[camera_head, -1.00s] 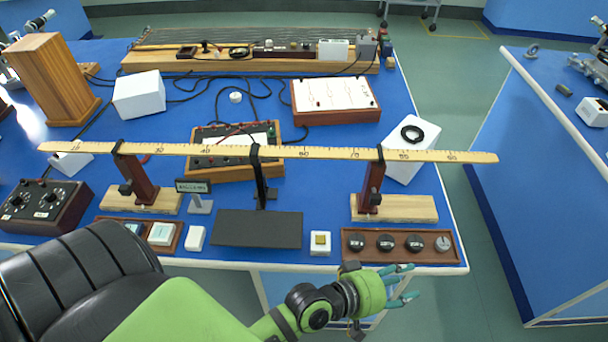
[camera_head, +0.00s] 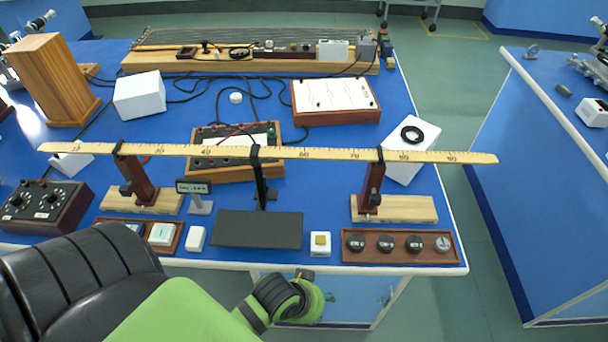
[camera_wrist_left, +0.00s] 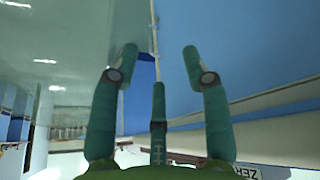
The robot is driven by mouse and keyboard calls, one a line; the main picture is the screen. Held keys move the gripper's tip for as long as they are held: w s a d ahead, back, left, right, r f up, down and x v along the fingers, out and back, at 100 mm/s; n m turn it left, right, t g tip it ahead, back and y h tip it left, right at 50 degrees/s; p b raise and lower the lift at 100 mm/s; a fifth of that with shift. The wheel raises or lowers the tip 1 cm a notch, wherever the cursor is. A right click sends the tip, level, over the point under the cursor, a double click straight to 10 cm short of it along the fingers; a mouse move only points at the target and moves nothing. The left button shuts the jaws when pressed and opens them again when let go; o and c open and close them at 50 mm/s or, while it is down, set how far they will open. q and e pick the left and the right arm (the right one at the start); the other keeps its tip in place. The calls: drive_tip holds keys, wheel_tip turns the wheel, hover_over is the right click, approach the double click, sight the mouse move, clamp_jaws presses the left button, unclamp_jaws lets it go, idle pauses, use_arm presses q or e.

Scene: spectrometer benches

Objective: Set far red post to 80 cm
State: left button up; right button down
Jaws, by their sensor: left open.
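A long wooden metre rule (camera_head: 330,153) lies nearly level across a black central stand (camera_head: 260,178) and two dark red posts. The right red post (camera_head: 371,182) stands on a pale wood base (camera_head: 410,208); its black top meets the rule between the 70 and 80 marks. The left red post (camera_head: 138,178) stands on a similar base and meets the rule left of the 30 mark. My left gripper (camera_head: 328,297) is beyond the bench's front edge, away from both posts, its fingers mostly hidden. In the left wrist view its green fingers (camera_wrist_left: 160,62) are spread and empty. My right gripper is out of view.
A tray of dark round weights (camera_head: 400,260) and a white block with a yellow top (camera_head: 320,243) sit along the front edge. A black pad (camera_head: 256,229) lies before the central stand. A small display (camera_head: 193,187) stands left of it.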

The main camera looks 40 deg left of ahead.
use_arm(q)
drive_tip(key=shift+s+a+f+m+g+y, duration=0.15)
drive_tip(key=shift+s+a+f+g+y, duration=0.1)
drive_tip(key=shift+s+a, duration=0.35)
drive_tip(key=shift+s+a+f+m+g+y, duration=0.15)
drive_tip(key=shift+s+a+f+y, duration=0.15)
drive_tip(key=shift+a, duration=0.35)
